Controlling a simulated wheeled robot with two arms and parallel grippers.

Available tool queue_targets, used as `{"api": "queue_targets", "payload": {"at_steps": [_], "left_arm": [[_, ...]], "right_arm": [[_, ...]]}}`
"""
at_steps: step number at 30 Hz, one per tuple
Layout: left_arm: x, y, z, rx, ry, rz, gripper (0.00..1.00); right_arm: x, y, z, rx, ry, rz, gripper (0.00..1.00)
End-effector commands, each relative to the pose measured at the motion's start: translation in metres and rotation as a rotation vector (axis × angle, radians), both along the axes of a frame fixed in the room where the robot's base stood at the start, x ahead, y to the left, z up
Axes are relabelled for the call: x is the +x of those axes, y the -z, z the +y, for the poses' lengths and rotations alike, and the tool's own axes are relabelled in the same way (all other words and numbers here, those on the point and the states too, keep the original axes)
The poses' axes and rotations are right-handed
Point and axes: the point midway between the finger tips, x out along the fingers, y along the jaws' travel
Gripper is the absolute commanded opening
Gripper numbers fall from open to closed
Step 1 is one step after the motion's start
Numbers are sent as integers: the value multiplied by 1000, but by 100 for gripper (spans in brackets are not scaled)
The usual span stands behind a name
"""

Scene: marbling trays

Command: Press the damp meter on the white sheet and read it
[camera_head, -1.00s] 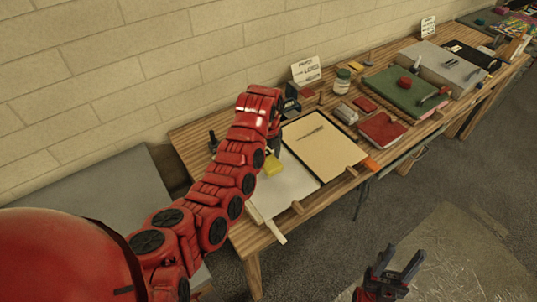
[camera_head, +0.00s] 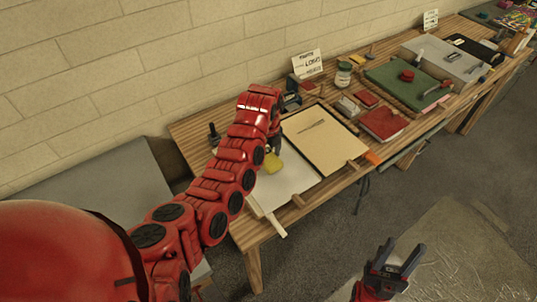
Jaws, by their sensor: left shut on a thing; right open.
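The white sheet (camera_head: 292,182) lies at the left end of the wooden table, next to a cream sheet (camera_head: 316,142). My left gripper (camera_head: 273,148) is over the white sheet, mostly hidden behind its own red arm. It is shut on a yellow thing, apparently the damp meter (camera_head: 273,163), at the sheet's upper part. I cannot tell whether the meter touches the sheet, and no reading is visible. My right gripper (camera_head: 402,260) is open and empty, low at the right, away from the table and above the floor.
A small sign (camera_head: 306,64), a jar (camera_head: 343,74), a red book (camera_head: 383,123) and a green board (camera_head: 405,85) stand or lie further right on the table (camera_head: 262,231). A grey case (camera_head: 462,70) is behind them. The wall runs along the back.

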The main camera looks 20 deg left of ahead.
Motion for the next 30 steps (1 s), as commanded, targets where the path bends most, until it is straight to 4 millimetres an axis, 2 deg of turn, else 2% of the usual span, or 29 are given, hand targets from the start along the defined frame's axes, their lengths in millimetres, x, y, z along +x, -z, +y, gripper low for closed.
{"api": "queue_targets", "payload": {"at_steps": [30], "left_arm": [[0,10,0,0,0,0,30]], "right_arm": [[0,3,0,0,0,0,50]]}}
